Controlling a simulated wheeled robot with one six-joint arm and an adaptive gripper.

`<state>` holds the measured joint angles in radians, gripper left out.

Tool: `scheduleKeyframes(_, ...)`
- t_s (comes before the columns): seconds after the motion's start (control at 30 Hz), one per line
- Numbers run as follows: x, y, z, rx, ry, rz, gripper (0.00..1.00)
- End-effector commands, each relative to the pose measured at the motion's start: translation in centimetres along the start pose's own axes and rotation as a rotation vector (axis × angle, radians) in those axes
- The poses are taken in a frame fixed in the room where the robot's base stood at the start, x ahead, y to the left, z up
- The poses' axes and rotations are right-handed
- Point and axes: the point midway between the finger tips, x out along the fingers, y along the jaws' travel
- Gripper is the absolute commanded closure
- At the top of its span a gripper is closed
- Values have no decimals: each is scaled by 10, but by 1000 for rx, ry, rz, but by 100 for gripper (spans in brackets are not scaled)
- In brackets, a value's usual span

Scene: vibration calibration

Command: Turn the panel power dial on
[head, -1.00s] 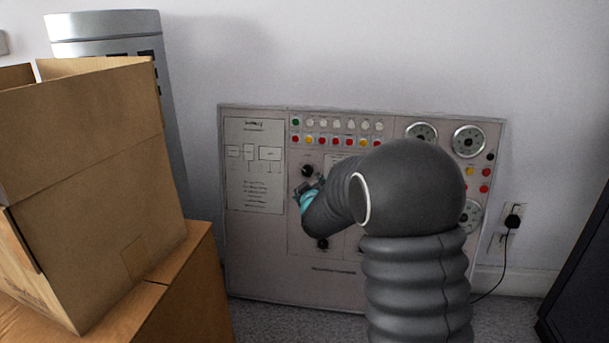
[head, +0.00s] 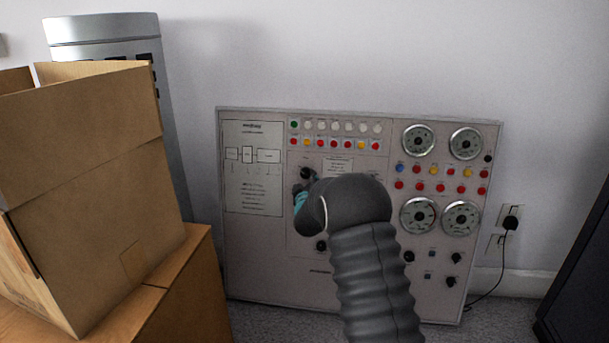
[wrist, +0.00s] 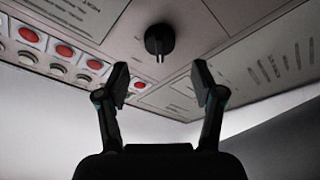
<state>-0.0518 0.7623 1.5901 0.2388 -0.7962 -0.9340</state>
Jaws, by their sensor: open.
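The grey control panel (head: 255,285) leans against the wall in the head view. A black dial (head: 307,173) shows at its upper left middle, just above my gripper (head: 302,192), which is mostly hidden behind my own arm. In the wrist view a black dial (wrist: 159,40) with a light pointer mark sits on the panel face. My gripper (wrist: 160,85) is open and empty there, its two fingers apart. The dial lies beyond the fingertips, roughly centred between them, and no finger visibly touches it.
Red buttons (wrist: 65,50) and white ones line the panel beside the dial. Round gauges (head: 419,141) and more black knobs (head: 453,257) are on the panel's right. Cardboard boxes (head: 90,180) stand at the left. A plugged cable (head: 510,223) hangs at the right.

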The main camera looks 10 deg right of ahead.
Motion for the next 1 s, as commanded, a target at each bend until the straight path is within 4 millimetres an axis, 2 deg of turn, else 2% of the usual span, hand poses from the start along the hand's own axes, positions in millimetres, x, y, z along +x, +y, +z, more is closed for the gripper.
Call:
scheduleKeyframes(0.2, 32, 0, 0, 0, 0, 0, 32)
scheduleKeyframes(0.4, 49, 0, 0, -1, 0, 0, 32)
scheduleKeyframes(0.83, 55, 0, 0, 0, 0, 0, 32)
scheduleKeyframes(1.0, 55, 0, 0, 0, 0, 0, 75)
